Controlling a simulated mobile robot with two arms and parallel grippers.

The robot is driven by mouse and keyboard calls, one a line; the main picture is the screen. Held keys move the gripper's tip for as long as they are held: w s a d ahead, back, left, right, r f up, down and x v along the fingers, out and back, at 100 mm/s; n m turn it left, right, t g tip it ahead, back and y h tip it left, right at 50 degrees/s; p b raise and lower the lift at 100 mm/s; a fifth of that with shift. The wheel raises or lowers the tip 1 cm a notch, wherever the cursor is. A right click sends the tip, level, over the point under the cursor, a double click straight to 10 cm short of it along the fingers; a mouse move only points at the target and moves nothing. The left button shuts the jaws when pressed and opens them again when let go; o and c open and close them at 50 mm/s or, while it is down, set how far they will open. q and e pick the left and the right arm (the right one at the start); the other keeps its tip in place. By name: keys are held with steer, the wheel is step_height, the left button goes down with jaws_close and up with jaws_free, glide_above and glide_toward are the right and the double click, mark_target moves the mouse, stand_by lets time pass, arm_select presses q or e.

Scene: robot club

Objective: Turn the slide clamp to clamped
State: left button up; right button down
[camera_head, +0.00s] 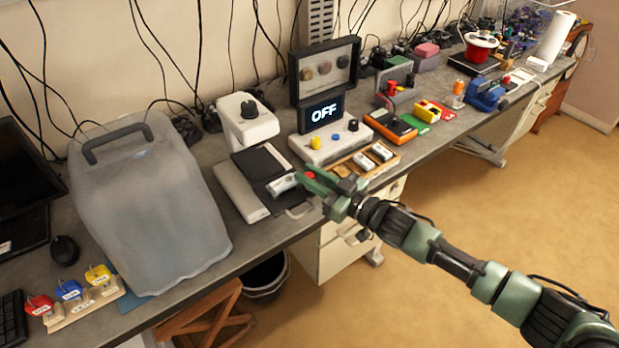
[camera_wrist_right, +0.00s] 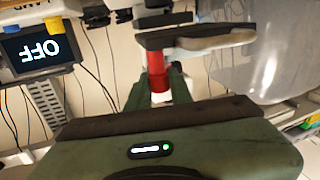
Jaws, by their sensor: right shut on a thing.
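The slide clamp shows as a red cylinder-shaped piece (camera_wrist_right: 157,75) between my right gripper's fingers in the right wrist view. Its red part (camera_head: 309,174) also shows in the head view, at the black stage of the white, microscope-like device (camera_head: 250,122). A small pale labelled piece (camera_head: 281,185) lies on the stage beside it. My right gripper (camera_head: 318,184) reaches in from the right at the stage's front right edge and is shut on the red piece. The fingers partly cover the clamp, and I cannot tell its setting. My left gripper is out of view.
A control box with a screen reading OFF (camera_head: 322,112) stands behind the gripper, with a wooden tray (camera_head: 360,165) to its right. A large translucent cover (camera_head: 150,210) stands left of the device. Tools crowd the bench further right. The floor is clear at right.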

steer(key=n+g+y+b, duration=0.1)
steer(key=n+g+b, duration=0.1)
steer(key=n+g+y+b, duration=0.1)
steer(key=g+b, duration=0.1)
steer(key=g, duration=0.1)
steer(key=shift+w+f+n+y, duration=0.15)
steer(key=shift+n+y, duration=0.25)
steer(key=shift+n+g+y+b, duration=0.4)
steer(key=shift+n+g+b, duration=0.45)
steer(key=shift+g, duration=0.35)
steer(key=shift+r, duration=0.2)
steer(key=c, duration=1.3)
jaws_free()
steer(key=shift+o, duration=0.2)
steer(key=b+v, duration=0.2)
steer(key=v, duration=0.6)
